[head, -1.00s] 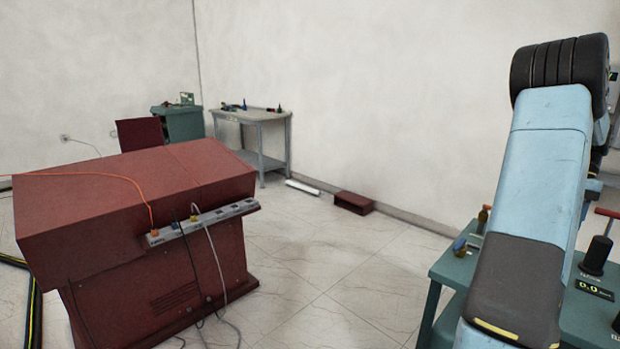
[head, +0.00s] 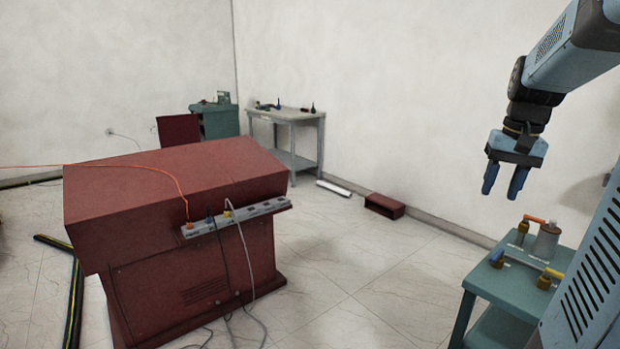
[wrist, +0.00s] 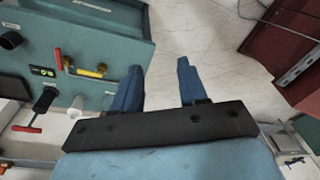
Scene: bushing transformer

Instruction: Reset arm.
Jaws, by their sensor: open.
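My gripper (head: 505,180) hangs at the upper right in the head view, with its two blue fingers pointing down and apart. It is open and empty, in the air above and a little left of the green bench (head: 490,286). The wrist view also shows my gripper (wrist: 160,78), with clear floor between the fingertips. The green bench (wrist: 112,30) lies to the left of the fingers there. My blue arm comes in from the top right of the head view, and part of it is outside the picture.
Brass and grey fittings (head: 546,242) stand on the green bench. A large red cabinet (head: 180,185) with a power strip (head: 240,217) and cables stands at left. A grey table (head: 290,115) and small red box (head: 384,206) are near the wall. Open tiled floor lies between cabinet and bench.

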